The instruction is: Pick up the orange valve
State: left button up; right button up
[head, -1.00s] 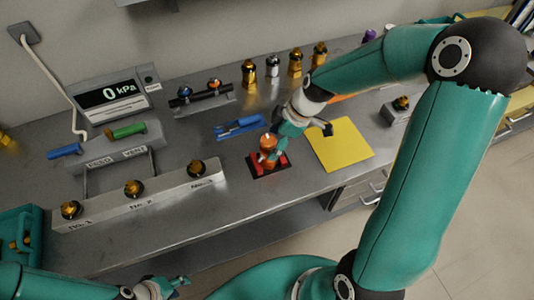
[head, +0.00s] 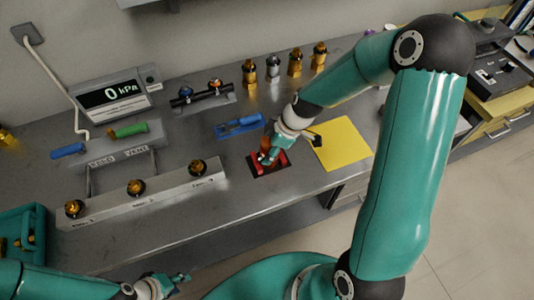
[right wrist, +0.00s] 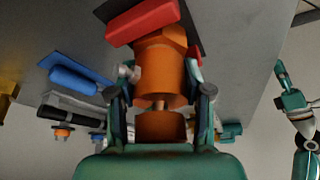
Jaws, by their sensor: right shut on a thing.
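The orange valve (right wrist: 160,75) is a faceted cylinder with a narrow stem, between the two fingers of my right gripper (right wrist: 162,92). In the head view, only part of the valve (head: 266,143) shows, behind the right gripper (head: 268,157). The valve is still at its red holder (head: 282,160), whose red block also shows in the right wrist view (right wrist: 142,21). My right gripper is shut on the valve. My left gripper (head: 182,279) is near the bottom of the head view, away from the valve; its finger opening is too small to judge.
A yellow mat (head: 345,143) lies right of the red holder, and a blue tray with a tool (head: 240,125) lies behind it. A long grey block (head: 160,192) with several brass fittings stands to the left. The counter in front of the holder is clear.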

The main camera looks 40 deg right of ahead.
grip_shut()
